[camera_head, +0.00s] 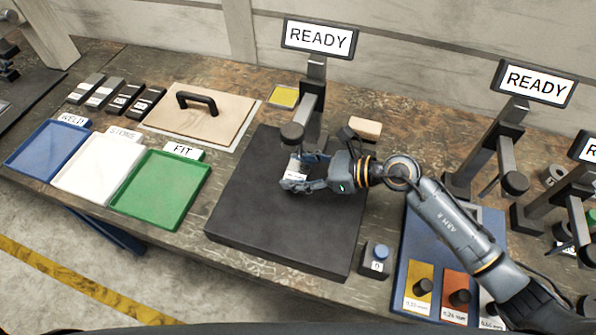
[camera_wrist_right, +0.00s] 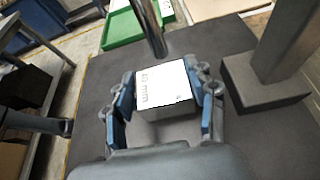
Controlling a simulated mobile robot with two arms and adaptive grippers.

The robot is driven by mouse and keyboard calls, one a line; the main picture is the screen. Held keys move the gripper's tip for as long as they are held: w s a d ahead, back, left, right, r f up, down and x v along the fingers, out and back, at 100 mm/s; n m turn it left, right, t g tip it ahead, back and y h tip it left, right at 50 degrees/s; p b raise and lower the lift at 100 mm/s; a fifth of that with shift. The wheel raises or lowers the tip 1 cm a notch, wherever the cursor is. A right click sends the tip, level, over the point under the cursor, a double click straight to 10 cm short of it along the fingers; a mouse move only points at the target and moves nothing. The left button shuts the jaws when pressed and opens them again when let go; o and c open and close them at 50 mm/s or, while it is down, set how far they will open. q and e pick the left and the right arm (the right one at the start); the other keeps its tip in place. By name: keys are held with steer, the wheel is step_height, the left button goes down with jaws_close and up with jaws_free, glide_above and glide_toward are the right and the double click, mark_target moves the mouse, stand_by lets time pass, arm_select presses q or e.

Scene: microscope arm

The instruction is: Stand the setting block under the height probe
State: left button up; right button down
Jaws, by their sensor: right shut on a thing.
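The setting block (camera_head: 296,169) is a small block with a white top; in the right wrist view its top (camera_wrist_right: 162,84) reads "40 mm". My right gripper (camera_head: 303,179) is shut on it, with a blue-padded finger on each side in the right wrist view (camera_wrist_right: 166,105). The block is over the black plate (camera_head: 245,215); whether it touches the plate is unclear. The height probe (camera_head: 292,132) hangs from the middle stand, just above the block in the head view. In the right wrist view the probe rod (camera_wrist_right: 150,28) ends near the block's far edge. My left gripper is not in view.
A "READY" display (camera_head: 320,39) tops the probe's stand. Blue (camera_head: 45,150), white (camera_head: 98,165) and green (camera_head: 160,190) trays stand left. A button box (camera_head: 375,260) sits at the plate's right front corner. A tan block (camera_head: 365,128) lies behind my gripper. The plate's front is bare.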

mark_target(309, 176)
steer(key=shift+f, duration=0.65)
steer(key=shift+f, duration=0.1)
steer(key=shift+c, duration=2.2)
jaws_free()
steer(key=shift+f, duration=0.15)
steer(key=b+v, duration=0.2)
steer(key=v, duration=0.5)
steer(key=shift+s+d+r, duration=0.1)
steer(key=shift+d+r, duration=0.1)
steer(key=shift+r, duration=0.1)
